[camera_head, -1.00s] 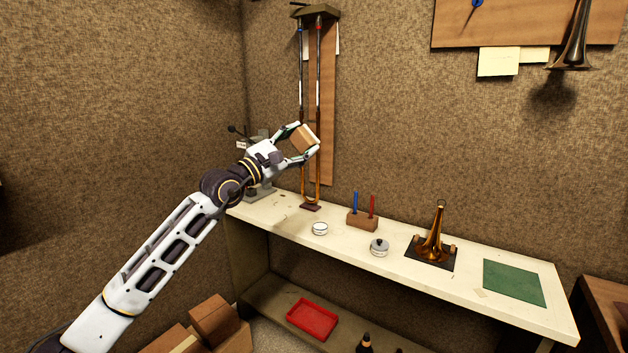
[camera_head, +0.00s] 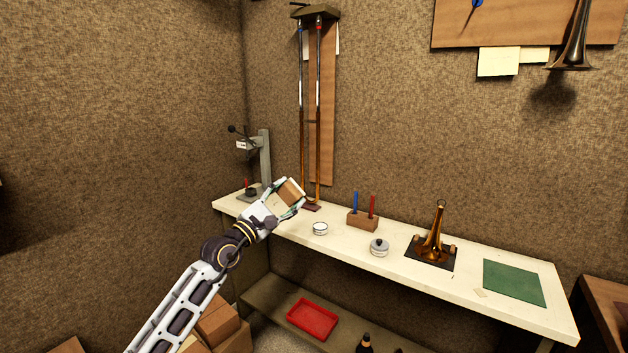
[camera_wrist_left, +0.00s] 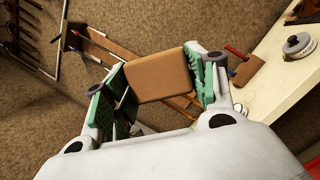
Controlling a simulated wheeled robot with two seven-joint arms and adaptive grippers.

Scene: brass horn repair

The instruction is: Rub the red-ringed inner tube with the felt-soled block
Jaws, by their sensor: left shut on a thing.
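The red-ringed inner tube (camera_head: 318,75) hangs upright on the right of a pair, under a bracket at the top of a wooden backboard. Its upper length is metallic and the lower length is brown-gold. The blue-ringed tube (camera_head: 301,75) hangs on its left. My left gripper (camera_head: 289,192) is shut on the block (camera_head: 291,192), low and just left of the tubes' lower ends. In the left wrist view the block (camera_wrist_left: 160,72) sits between the green-padded fingers. Its felt sole cannot be made out. The block appears apart from the red-ringed tube. My right gripper is not in view.
The white bench (camera_head: 400,268) carries a white tin (camera_head: 320,229), a wooden holder (camera_head: 362,221) with blue and red sticks, a lidded pot (camera_head: 379,247), a brass bell (camera_head: 434,242) and a green mat (camera_head: 514,283). A grey stand (camera_head: 264,160) rises left of the tubes.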

